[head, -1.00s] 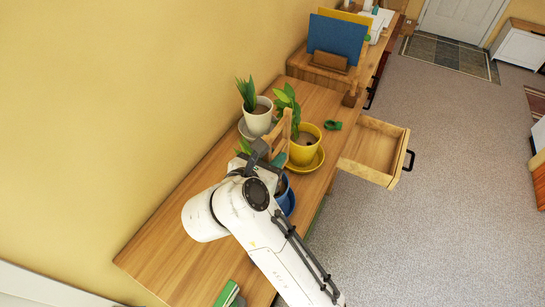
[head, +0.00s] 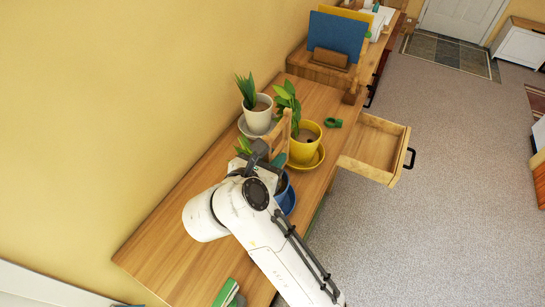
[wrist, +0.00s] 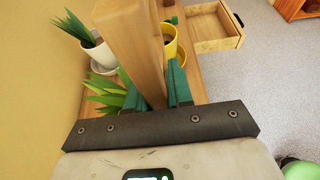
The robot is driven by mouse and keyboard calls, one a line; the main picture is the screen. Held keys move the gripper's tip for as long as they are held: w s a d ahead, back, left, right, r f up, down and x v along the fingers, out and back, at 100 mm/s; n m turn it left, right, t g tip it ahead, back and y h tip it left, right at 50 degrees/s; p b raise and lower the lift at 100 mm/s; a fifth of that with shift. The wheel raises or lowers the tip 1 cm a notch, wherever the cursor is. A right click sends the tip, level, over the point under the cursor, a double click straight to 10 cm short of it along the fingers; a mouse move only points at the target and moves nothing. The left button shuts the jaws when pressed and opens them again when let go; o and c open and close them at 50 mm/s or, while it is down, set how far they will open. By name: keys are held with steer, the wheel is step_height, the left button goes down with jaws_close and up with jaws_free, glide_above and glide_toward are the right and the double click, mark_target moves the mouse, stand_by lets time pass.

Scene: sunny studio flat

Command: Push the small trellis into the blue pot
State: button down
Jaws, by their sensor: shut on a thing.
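The small wooden trellis (head: 279,138) stands up from my gripper in the head view. In the wrist view the trellis (wrist: 134,40) rises close to the camera, tilted in the picture, between the green fingers. My gripper (wrist: 153,92) is shut on it. The blue pot (head: 288,198) is mostly hidden behind my arm in the head view; only its right side and blue saucer show. A leafy plant (wrist: 106,92) shows beside the trellis base in the wrist view. I cannot tell whether the trellis foot is in the soil.
A yellow pot (head: 304,140) on a saucer and a white pot (head: 258,115) with a plant stand close behind the trellis. An open drawer (head: 372,148) juts out at the right. A green coil (head: 333,123) lies on the wooden desk (head: 180,240), which is clear at near left.

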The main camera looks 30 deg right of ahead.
steer(key=shift+s+f+b, duration=0.1)
steer(key=shift+f+b, duration=0.3)
steer(key=shift+f, duration=0.5)
stand_by(1.5)
steer(key=shift+c, duration=2.3)
jaws_free()
steer(key=shift+r, duration=0.15)
steer(key=shift+a, duration=0.1)
steer(key=p+v, duration=0.2)
steer(key=v, duration=0.5)
steer(key=shift+p, duration=0.3)
